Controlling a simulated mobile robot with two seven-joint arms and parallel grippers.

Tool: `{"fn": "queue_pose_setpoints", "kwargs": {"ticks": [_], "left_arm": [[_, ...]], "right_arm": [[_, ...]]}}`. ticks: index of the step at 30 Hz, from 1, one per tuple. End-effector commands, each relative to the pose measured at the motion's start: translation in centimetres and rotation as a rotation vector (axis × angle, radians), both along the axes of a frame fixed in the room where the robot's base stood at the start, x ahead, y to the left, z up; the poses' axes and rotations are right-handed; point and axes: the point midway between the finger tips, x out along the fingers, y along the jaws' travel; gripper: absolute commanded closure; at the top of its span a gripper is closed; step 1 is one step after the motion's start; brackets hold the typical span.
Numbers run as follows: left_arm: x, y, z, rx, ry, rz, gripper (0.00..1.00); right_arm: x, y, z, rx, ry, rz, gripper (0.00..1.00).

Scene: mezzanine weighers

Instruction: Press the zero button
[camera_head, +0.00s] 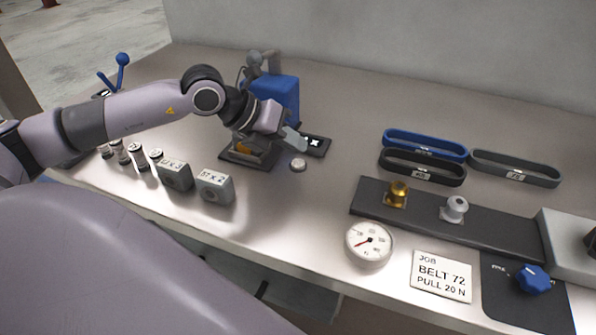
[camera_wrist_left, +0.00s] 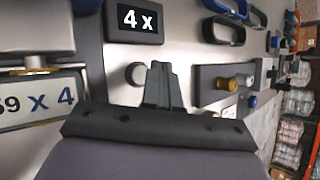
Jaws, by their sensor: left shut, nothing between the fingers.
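A small round pale button (camera_head: 299,165) sits on the bench in front of a black display (camera_head: 315,145). It looks like the zero button, but I can read no label on it. In the left wrist view the button (camera_wrist_left: 136,75) is just left of my fingers, and the display (camera_wrist_left: 134,20) reads "4 x". My left gripper (camera_head: 297,147) is shut and empty, its fingertips close above and behind the button in the head view. It also shows in the wrist view (camera_wrist_left: 160,75). I cannot tell whether it touches anything. My right gripper is not in view.
A blue machine (camera_head: 279,97) stands behind my left gripper. Grey blocks (camera_head: 215,187) and several small cylinders line the left front edge. Belts (camera_head: 425,145), a dark rail (camera_head: 430,218) with two knobs, a dial (camera_head: 369,243) and a job card (camera_head: 441,276) are to the right.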

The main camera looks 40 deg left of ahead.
Motion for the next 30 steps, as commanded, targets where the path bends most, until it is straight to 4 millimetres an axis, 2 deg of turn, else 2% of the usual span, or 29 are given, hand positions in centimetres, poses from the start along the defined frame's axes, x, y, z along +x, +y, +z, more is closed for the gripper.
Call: {"fn": "queue_pose_setpoints", "kwargs": {"ticks": [1,4,30], "left_arm": [[0.01,0.01,-0.77,0.000,0.000,0.000,1.00],[0.01,0.00,-1.02,0.000,0.000,0.000,1.00],[0.01,-0.01,-0.91,0.000,0.000,0.000,1.00]], "right_arm": [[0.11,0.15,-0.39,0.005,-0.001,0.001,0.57],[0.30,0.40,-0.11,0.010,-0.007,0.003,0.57],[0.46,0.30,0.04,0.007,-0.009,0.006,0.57]]}}
